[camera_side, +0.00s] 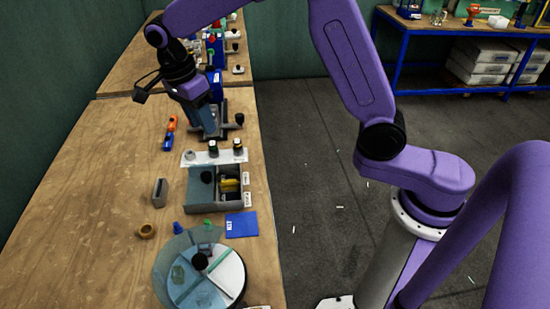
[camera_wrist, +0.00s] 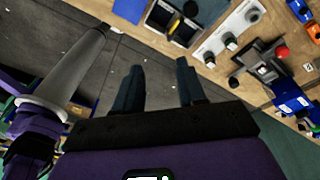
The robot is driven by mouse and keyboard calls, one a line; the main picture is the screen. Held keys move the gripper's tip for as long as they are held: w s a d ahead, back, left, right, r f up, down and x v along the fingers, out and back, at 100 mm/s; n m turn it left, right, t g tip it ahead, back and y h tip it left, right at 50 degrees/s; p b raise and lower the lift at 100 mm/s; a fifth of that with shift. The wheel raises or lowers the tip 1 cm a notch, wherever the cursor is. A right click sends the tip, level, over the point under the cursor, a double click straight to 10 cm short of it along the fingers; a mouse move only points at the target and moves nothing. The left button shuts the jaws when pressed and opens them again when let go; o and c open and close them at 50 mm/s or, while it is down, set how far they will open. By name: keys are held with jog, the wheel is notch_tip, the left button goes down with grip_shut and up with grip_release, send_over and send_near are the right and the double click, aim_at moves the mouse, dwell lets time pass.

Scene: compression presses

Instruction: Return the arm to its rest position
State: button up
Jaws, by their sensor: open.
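My gripper (camera_side: 208,128) hangs over the wooden bench in the side view, tilted, with its fingers in front of a dark press with a black knob (camera_side: 239,119). I cannot tell from this angle whether the fingers touch the press. In the wrist view the two dark fingers of my gripper (camera_wrist: 160,70) stand apart, with nothing between them but the grey floor behind. My purple arm arches up from its base on the right of the bench.
On the bench (camera_side: 90,190) are a white strip with several knobs (camera_side: 215,157), a grey divided box (camera_side: 232,203), a blue card (camera_side: 242,225), a round divided tray (camera_side: 232,275), a grey block (camera_side: 160,192) and a tan ring (camera_side: 147,231). A blue-framed shelf (camera_side: 395,72) stands behind.

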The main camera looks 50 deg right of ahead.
jog(key=s+d+n, duration=0.3)
jog(key=s+n, duration=0.7)
jog(key=s+d+n+t+y, duration=0.1)
jog(key=s+d+n, duration=0.3)
jog(key=s+n, duration=0.6)
jog(key=s+d+n+y, duration=0.1)
jog(key=s+d+n, duration=0.3)
jog(key=s+n, duration=0.7)
